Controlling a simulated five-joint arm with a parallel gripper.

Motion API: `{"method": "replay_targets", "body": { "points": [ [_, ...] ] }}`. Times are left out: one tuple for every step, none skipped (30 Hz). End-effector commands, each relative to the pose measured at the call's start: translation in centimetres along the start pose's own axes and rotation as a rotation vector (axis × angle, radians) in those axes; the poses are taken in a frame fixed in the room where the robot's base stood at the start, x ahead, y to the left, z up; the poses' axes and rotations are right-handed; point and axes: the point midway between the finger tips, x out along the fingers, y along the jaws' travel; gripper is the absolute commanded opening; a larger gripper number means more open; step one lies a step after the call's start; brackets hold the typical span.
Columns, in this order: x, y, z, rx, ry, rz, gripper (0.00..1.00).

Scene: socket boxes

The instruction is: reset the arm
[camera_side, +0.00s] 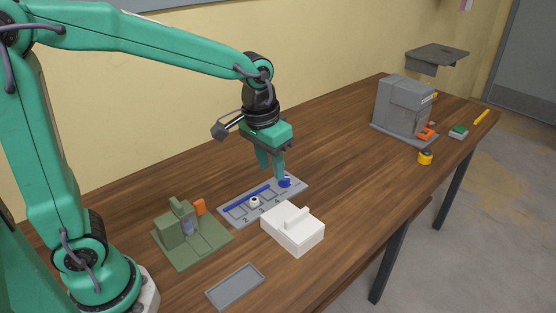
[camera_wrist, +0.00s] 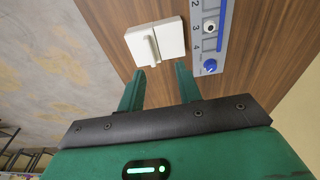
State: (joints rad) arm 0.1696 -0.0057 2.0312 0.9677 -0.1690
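My green gripper (camera_side: 271,166) hangs from the arm above the right end of a grey numbered tray (camera_side: 235,213). In the wrist view its two fingers (camera_wrist: 159,84) stand apart with nothing between them. The tray holds a blue bar (camera_side: 248,198), a small white round part with a dark centre (camera_side: 255,202) and a blue knob-like part (camera_side: 285,181) at the right end. The white part (camera_wrist: 209,27) and the blue part (camera_wrist: 210,66) also show in the wrist view. The fingertips look a little above the table and apart from these things.
A white box with a raised bar (camera_side: 292,232) stands in front of the tray. A green fixture (camera_side: 181,243) with an orange piece stands left, and a grey plate (camera_side: 235,287) lies in front. A grey machine (camera_side: 402,108) and yellow tape measure (camera_side: 425,158) stand right. The table between is clear.

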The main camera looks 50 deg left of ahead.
Motion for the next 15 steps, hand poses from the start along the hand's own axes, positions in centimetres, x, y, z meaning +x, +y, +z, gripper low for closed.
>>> {"method": "replay_targets", "body": {
  "points": [
    [-0.9,-0.5,0.7,-0.002,0.021,0.002,0.35],
    [-1.3,-0.7,1.1,-0.001,0.032,0.003,0.35],
    [-1.8,-1.1,1.6,-0.001,0.047,0.004,0.35],
    [-2.1,-1.4,2.0,-0.001,0.056,0.004,0.35],
    [-2.5,-1.6,2.4,-0.002,0.067,0.004,0.35],
    [-2.9,-1.9,3.0,-0.002,0.081,0.005,0.35],
    [-3.2,-2.1,3.4,-0.001,0.093,0.005,0.35],
    [-3.5,-2.4,3.9,-0.001,0.103,0.005,0.35],
    [-3.9,-2.6,4.4,-0.001,0.118,0.005,0.35],
    [-4.2,-2.9,4.9,-0.001,0.128,0.004,0.35],
    [-4.4,-3.1,5.3,-0.001,0.14,0.004,0.35],
    [-4.7,-3.3,5.9,0.0,0.154,0.004,0.35],
    [-5.0,-3.5,6.3,0.0,0.165,0.003,0.35],
    [-5.2,-3.7,6.8,0.0,0.176,0.002,0.35],
    [-5.4,-4.0,7.4,0.0,0.19,0.001,0.35]
  ]
}}
